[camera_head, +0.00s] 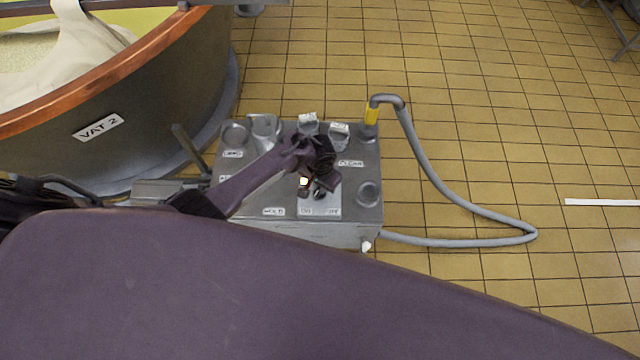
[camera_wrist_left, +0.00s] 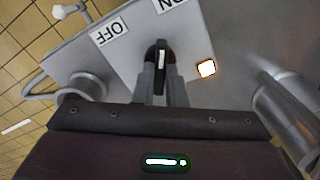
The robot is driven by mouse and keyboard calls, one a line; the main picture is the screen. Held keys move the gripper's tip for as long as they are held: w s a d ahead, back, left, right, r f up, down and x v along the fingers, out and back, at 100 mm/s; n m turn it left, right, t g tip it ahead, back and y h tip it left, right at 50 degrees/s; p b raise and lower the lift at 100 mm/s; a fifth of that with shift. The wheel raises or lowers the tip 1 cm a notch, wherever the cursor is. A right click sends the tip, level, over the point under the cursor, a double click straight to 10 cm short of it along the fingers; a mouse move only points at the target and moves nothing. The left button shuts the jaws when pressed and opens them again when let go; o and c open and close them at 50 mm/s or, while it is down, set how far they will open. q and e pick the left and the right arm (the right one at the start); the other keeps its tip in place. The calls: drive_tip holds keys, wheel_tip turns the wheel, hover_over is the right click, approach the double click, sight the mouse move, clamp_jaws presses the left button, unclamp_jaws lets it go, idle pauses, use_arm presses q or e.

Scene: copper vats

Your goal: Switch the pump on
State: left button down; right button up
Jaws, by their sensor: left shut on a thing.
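The pump's control panel (camera_head: 350,211) is on top of a grey metal box (camera_head: 300,234) on the floor. A black rotary knob (camera_wrist_left: 160,50) with a white mark sits on the panel's pale plate. In the left wrist view the mark points roughly towards the ON label (camera_wrist_left: 175,4), away from the OFF label (camera_wrist_left: 110,33). A small square lamp (camera_wrist_left: 206,68) beside the knob is lit; it also glows in the head view (camera_head: 304,181). My left gripper (camera_wrist_left: 162,74) is shut on the knob, one finger on each side. In the head view the gripper (camera_head: 320,189) partly hides the knob. My right gripper is not in view.
Several round ports (camera_head: 369,193) and labels stand on the box. A grey hose (camera_head: 432,175) with a yellow collar (camera_head: 371,115) loops over the tiles at the right. Vat 2 (camera_head: 170,95), copper-rimmed, stands at the upper left. Tiled floor at the upper right is mostly clear.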

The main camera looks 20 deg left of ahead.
use_arm(q)
drive_tip(key=c, duration=1.5)
unclamp_jaws()
wheel_tip(320, 180, up, 7)
drive_tip(key=shift+f+p, duration=0.2)
drive_tip(key=shift+p, duration=0.9)
drive_tip(key=shift+r, duration=0.55)
